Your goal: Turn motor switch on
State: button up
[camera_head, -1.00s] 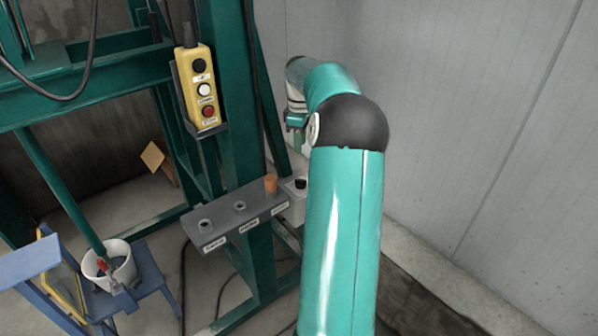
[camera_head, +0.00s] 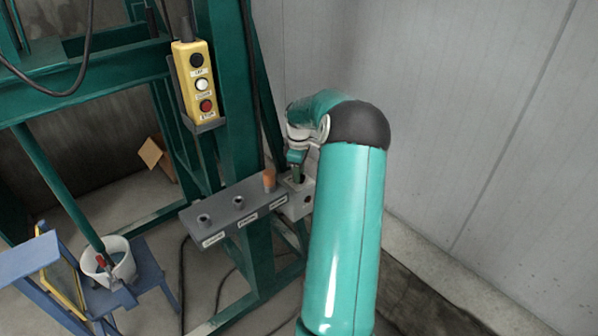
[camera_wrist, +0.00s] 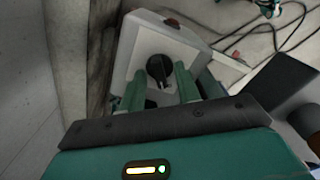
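The motor switch is a light grey box (camera_wrist: 152,45) with a round black knob (camera_wrist: 159,67) on its face, filling the upper middle of the wrist view. In the head view the box (camera_head: 297,208) sits at the right end of the grey holder, and its knob is hidden by my gripper (camera_head: 296,172). In the wrist view, my gripper (camera_wrist: 160,75) has its two green fingers apart, one on each side of the knob. The fingers look open and hold nothing; I cannot tell whether they touch the knob.
A grey holder (camera_head: 222,224) with labelled round sockets and an orange piece (camera_head: 269,180) is beside the box. A yellow push-button pendant (camera_head: 196,82) hangs on the green frame (camera_head: 228,100). A white bucket (camera_head: 117,262) stands on a blue stool (camera_head: 150,277). A grey wall is right.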

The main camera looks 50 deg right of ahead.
jog(key=shift+c, duration=0.2)
grip_shut()
jog(key=shift+m, duration=0.4)
jog(key=m, duration=0.2)
jog(key=shift+m, duration=0.4)
jog(key=m, duration=0.3)
jog(key=shift+m, duration=0.3)
jog(key=m, duration=0.6)
jog(key=shift+m, duration=0.3)
